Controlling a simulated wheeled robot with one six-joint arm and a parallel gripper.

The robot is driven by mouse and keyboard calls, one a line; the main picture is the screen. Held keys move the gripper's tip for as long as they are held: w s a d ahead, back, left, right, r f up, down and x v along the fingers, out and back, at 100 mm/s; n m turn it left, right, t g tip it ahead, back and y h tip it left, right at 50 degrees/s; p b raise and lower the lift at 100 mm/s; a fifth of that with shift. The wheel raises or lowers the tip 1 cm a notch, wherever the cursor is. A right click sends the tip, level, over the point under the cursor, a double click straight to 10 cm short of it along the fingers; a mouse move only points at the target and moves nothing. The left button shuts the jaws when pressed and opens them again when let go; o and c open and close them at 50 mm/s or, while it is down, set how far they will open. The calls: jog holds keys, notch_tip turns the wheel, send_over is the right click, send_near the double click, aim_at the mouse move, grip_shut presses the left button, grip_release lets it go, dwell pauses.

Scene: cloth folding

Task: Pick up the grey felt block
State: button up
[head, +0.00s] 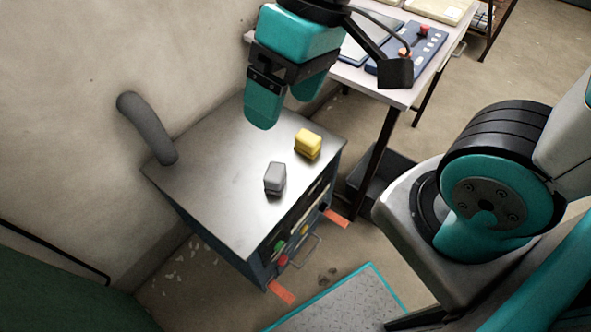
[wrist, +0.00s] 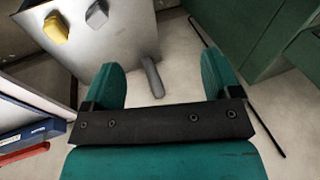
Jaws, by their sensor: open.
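The grey felt block (head: 275,177) stands on the metal cabinet top, near its front edge. It also shows in the wrist view (wrist: 96,17), at the upper left. A yellow block (head: 307,142) sits behind it and to the right; the wrist view shows it too (wrist: 56,28). My gripper (head: 287,105) is open and empty, above the back part of the cabinet top and apart from both blocks. In the wrist view its two teal fingers (wrist: 164,84) are spread wide, with neither block between them.
The cabinet top (head: 215,190) is mostly bare. A dark grey curved post (head: 150,130) rises at its back left, by the wall. A white table (head: 425,80) with a blue panel (head: 420,57) stands at the back right. A green item (head: 50,290) is at the lower left.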

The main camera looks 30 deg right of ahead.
jog(key=w+d+f+m+h+b, duration=0.1)
jog(key=w+f+m+b, duration=0.25)
jog(key=w+f, duration=0.35)
jog(key=w+d+f+m+h+b, duration=0.1)
jog(key=w+f+m+b, duration=0.3)
jog(key=f, duration=0.4)
jog(key=m+h+b, duration=0.2)
jog(key=m, duration=0.4)
send_over(274, 171)
notch_tip(274, 171, down, 10)
jog(key=shift+m, duration=0.35)
jog(key=f, duration=0.6)
jog(key=f+b, duration=0.1)
jog(key=f, duration=0.5)
jog(key=shift+s+d+f+b, duration=0.15)
jog(key=shift+s+f+b, duration=0.05)
jog(key=shift+b, duration=0.1)
jog(key=shift+w+f+b, duration=0.2)
jog(key=shift+f+b, duration=0.1)
jog(key=shift+f, duration=2.7)
jog(key=c, duration=1.1)
jog(key=shift+r, duration=0.1)
notch_tip(274, 171, up, 20)
jog(key=p, duration=0.2)
jog(key=shift+p, duration=0.4)
